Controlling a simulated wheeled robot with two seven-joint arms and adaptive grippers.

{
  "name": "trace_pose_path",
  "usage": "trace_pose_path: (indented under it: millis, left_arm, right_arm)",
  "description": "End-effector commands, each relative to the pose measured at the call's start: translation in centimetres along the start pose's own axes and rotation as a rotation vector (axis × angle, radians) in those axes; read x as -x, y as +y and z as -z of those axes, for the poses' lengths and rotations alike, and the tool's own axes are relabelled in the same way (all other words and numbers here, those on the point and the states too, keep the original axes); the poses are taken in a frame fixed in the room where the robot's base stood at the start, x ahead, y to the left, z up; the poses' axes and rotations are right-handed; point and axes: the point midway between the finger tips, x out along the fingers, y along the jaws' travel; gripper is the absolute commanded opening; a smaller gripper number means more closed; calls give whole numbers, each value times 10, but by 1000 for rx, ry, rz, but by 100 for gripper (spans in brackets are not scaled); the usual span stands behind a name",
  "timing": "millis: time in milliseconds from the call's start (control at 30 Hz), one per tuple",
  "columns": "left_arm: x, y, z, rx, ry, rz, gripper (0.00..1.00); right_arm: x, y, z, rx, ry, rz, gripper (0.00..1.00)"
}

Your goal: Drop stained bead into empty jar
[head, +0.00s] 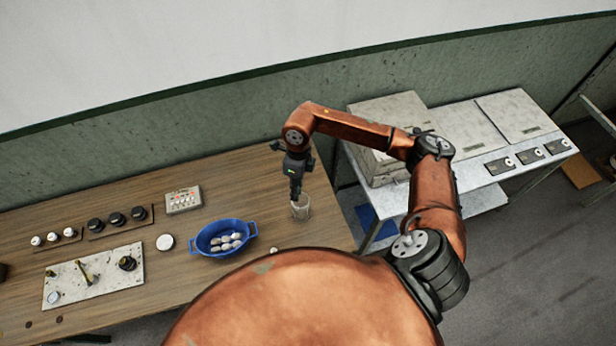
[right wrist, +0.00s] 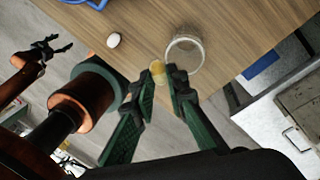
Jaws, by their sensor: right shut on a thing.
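The stained bead (right wrist: 157,72) is yellowish and sits between the fingertips of my right gripper (right wrist: 158,82), which is shut on it. In the head view my right gripper (head: 295,194) points down just over the clear jar (head: 301,208) near the table's right end. The bead cannot be made out there. In the right wrist view the jar (right wrist: 184,53) shows its round rim just beyond and right of the bead, and it looks empty. My left gripper (right wrist: 52,47) shows at the left of the wrist view, its fingers spread and empty; it is outside the head view.
A blue basin (head: 200,242) holding several pale cocoons stands left of the jar. A white round piece (head: 165,242), a keypad box (head: 183,199), dark knobs (head: 116,219) and a pale panel (head: 65,285) lie farther left. A metal bench (head: 480,185) stands to the right.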

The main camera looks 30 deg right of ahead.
Motion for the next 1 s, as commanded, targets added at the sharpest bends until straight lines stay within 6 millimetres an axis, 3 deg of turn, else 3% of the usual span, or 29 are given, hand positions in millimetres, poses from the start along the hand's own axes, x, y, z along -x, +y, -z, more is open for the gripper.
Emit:
trace_pose_path:
  millis: [33,167,400,667,1000]
  left_arm:
    - [15,-1,10,-1,11,0,62]
    - [32,-2,18,-2,20,1,62]
    - [49,-1,7,1,3,-1,62]
    - [47,0,-4,3,-11,-2,62]
    - [26,2,2,2,-1,-2,62]
  right_arm:
    - [8,-2,6,-131,-24,-3,7]
    - [13,-11,15,-465,-91,-2,7]
    - [17,-24,27,-853,-170,1,7]
    - [10,-29,30,-941,-188,0,7]
    - [-26,-35,30,-937,-186,-1,7]
